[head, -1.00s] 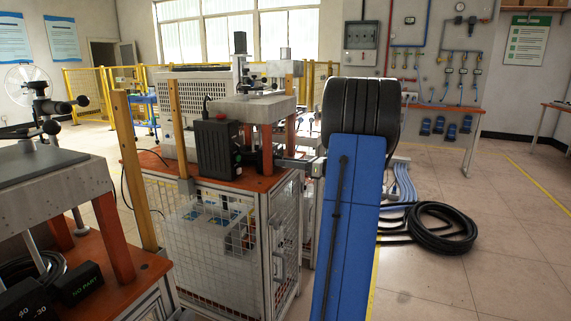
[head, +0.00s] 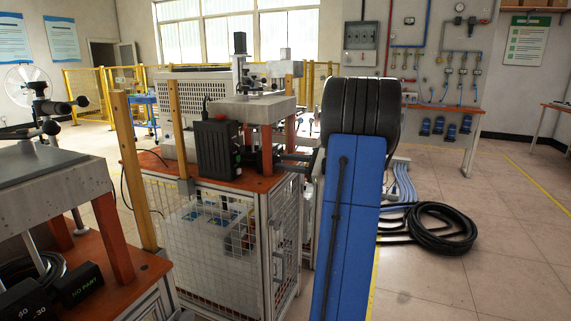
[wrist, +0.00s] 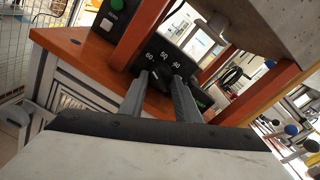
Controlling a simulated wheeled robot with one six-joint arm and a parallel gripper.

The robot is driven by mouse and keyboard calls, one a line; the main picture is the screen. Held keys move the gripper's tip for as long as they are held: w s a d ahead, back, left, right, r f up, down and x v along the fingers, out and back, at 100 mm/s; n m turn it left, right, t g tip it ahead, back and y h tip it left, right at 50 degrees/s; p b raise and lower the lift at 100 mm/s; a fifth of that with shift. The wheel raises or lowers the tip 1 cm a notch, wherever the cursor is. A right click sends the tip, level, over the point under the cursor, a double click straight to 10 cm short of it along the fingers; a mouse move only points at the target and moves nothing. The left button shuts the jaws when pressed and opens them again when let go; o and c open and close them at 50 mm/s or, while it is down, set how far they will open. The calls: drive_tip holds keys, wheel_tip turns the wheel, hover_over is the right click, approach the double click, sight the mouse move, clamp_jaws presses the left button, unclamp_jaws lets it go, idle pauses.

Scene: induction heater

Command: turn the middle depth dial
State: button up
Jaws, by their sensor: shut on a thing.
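The black dial box (wrist: 168,57) sits on the orange bench top, under the grey raised plate, with white numbers along its upper face. My gripper (wrist: 163,77) reaches to its front in the wrist view. The two grey fingers are shut on a dial at the middle of the box. The fingertips and the box's shade hide most of that dial, so its pointer cannot be read. In the head view my gripper (head: 276,157) comes in from the right at the bench's right end, small and dark, beside an orange leg.
A black box with a green button (wrist: 117,4) stands left of the dial box. Orange legs (wrist: 140,35) flank the dial box and hold up the grey plate (wrist: 270,35). A black hose coil (head: 442,228) lies on the floor at right.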

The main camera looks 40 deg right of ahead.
idle(0.3)
drive_tip(key=o, duration=1)
drive_tip(key=shift+o, duration=0.2)
drive_tip(key=v, duration=1.7)
drive_tip(key=shift+s, duration=0.2)
drive_tip(key=shift+d+f, duration=0.1)
drive_tip(key=shift+f, duration=0.05)
